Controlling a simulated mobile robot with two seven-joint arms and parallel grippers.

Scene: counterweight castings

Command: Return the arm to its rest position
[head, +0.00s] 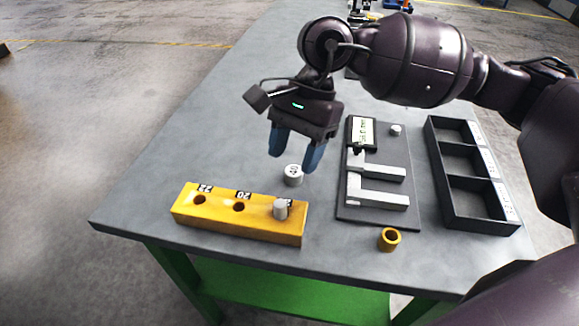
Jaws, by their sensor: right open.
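My right arm reaches in from the right over the table. Its right gripper (296,157) points down with two blue fingers apart, open and empty. It hangs above a light grey cylinder (293,176) with a dark mark on top, which appears to stand on the table just below the fingers. I cannot tell the exact height gap, but no touch shows. My left gripper is not in view.
A yellow block (240,228) has two empty holes marked 22 and 20; a grey cylinder (281,209) sits at its third place. A yellow ring (389,239), a dark board (375,215) with a grey gauge, and a black three-compartment tray (487,229) stand right. The table's left is clear.

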